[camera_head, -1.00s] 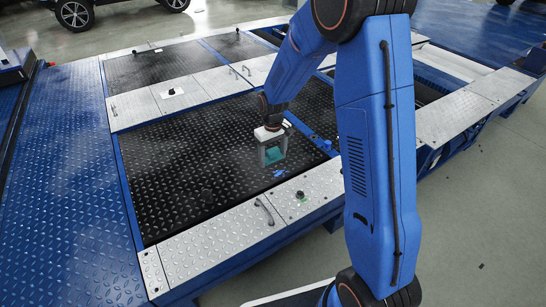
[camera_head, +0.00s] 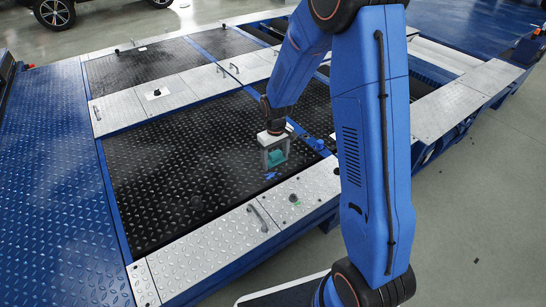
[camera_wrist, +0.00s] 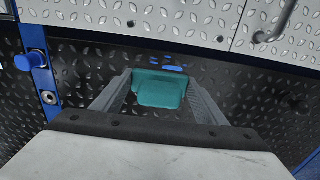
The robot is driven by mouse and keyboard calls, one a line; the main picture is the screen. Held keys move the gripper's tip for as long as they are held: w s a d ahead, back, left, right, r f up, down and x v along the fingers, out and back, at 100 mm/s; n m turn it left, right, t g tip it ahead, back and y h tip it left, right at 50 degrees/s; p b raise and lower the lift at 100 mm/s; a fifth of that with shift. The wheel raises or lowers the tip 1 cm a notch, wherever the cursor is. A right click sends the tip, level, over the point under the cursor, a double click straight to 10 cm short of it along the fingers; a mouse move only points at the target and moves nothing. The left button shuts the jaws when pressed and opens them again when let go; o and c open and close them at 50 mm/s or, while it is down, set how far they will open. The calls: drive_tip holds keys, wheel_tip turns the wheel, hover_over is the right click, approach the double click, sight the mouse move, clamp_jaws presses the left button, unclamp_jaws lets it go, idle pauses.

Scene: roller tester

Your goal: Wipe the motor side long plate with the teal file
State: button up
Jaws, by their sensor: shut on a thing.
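My gripper (camera_head: 275,153) is shut on the teal file (camera_head: 276,158), which shows as a teal block between the two grey fingers in the wrist view (camera_wrist: 160,90). The gripper points down over the black diamond-tread plate (camera_head: 185,170), and whether the file touches it I cannot tell. Silver tread long plates lie in the near strip (camera_head: 210,250) and in the strip farther back (camera_head: 180,95); I cannot tell which one is the motor side plate. The near strip shows at the top of the wrist view (camera_wrist: 130,20).
The near silver strip carries a curved handle (camera_head: 258,216) and a small dark knob (camera_head: 293,198). A blue knob (camera_wrist: 30,60) stands on the blue frame at the left of the wrist view. A small blue object (camera_head: 270,176) lies on the black plate near the gripper.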

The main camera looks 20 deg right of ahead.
sight(273, 175)
drive_tip(key=shift+f, duration=2.45)
drive_tip(key=shift+a+f, duration=0.1)
drive_tip(key=shift+f, duration=0.05)
drive_tip(key=shift+s+a, duration=0.25)
drive_tip(key=shift+a, duration=0.45)
drive_tip(key=shift+s+a, duration=0.25)
drive_tip(key=shift+a, duration=0.4)
drive_tip(key=shift+f, duration=0.25)
drive_tip(key=shift+w+d+r, duration=0.15)
drive_tip(key=shift+w+d, duration=0.1)
drive_tip(key=shift+d, duration=0.5)
drive_tip(key=shift+d, duration=0.1)
